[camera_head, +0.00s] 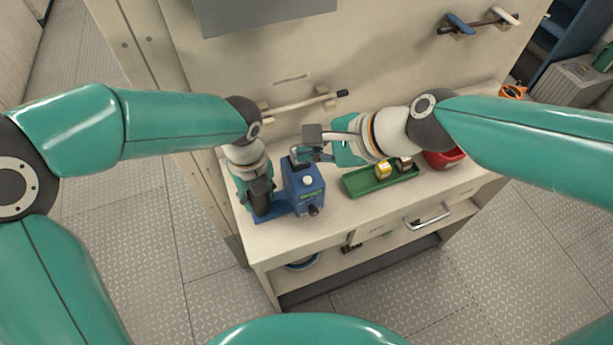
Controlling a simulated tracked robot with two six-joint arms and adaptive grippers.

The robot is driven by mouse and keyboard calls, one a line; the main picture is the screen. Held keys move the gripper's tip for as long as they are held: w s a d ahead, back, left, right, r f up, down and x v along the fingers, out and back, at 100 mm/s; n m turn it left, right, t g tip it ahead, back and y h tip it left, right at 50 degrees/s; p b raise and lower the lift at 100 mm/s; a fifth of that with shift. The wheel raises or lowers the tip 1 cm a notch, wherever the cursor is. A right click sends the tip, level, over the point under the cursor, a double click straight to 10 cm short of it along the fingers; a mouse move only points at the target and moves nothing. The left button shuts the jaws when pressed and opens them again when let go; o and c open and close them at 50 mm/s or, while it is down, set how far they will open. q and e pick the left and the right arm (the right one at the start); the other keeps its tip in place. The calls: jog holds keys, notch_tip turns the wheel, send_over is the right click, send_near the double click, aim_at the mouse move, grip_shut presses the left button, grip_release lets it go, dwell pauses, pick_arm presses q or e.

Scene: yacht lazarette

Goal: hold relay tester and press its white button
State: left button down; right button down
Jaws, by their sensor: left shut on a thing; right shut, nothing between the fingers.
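The relay tester (303,193) is a blue box standing upright near the left end of the white bench. Its white button (308,181) is on the upper part, and a black knob (314,211) is low on the front. My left gripper (269,200) points down at the tester's left side and is shut on it; its fingertips are partly hidden. My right gripper (300,159) comes in from the right, shut and empty, at the tester's top behind the white button. I cannot tell whether it touches the casing.
A green tray (356,188) holding a yellow part (383,170) and a dark brown part (404,163) lies to the right. A red bowl (445,159) is partly behind my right arm. A pale bar (303,103) is fixed behind. The bench front (350,211) has free room.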

pick_arm(q)
jog(key=c, duration=0.6)
grip_release()
